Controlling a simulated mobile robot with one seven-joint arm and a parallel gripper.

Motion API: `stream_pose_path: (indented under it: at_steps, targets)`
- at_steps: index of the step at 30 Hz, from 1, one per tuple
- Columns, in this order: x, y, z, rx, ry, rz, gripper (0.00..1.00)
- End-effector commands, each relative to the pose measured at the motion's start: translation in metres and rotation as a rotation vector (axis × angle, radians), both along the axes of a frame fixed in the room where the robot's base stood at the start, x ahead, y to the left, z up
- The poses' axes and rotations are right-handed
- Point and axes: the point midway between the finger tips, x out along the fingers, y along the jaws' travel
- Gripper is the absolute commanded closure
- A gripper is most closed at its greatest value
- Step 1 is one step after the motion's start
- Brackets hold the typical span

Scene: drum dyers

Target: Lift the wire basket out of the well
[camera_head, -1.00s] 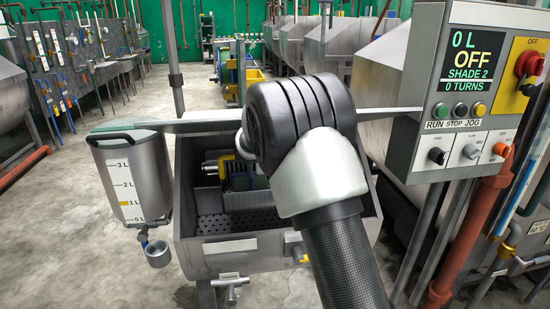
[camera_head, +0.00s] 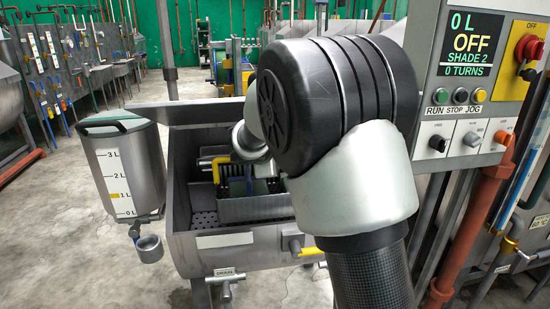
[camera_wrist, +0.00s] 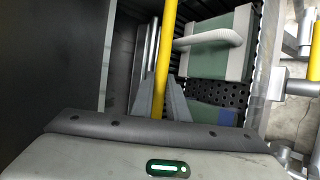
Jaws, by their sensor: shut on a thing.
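The well appears to be the open steel trough (camera_head: 236,243) in the middle of the head view. A grey-green bundle with a pale strap (camera_wrist: 217,47) lies beside the bar, above dark perforated metal. My arm hides the trough's right part, and the basket's underside is hidden.
A steel measuring tank (camera_head: 125,172) with a small cup (camera_head: 149,248) stands at the trough's left. A control box (camera_head: 474,75) reading OFF is at the right, above orange pipes (camera_head: 470,225). Open concrete floor (camera_head: 75,230) lies to the left.

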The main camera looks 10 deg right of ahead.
Motion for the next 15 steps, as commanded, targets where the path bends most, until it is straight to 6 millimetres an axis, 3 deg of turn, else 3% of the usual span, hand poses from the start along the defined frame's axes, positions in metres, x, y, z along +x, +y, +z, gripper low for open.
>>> stream_pose_path:
  at_steps: [15]
  targets:
    - [-0.034, 0.001, 0.003, -0.001, -0.007, 0.002, 1.00]
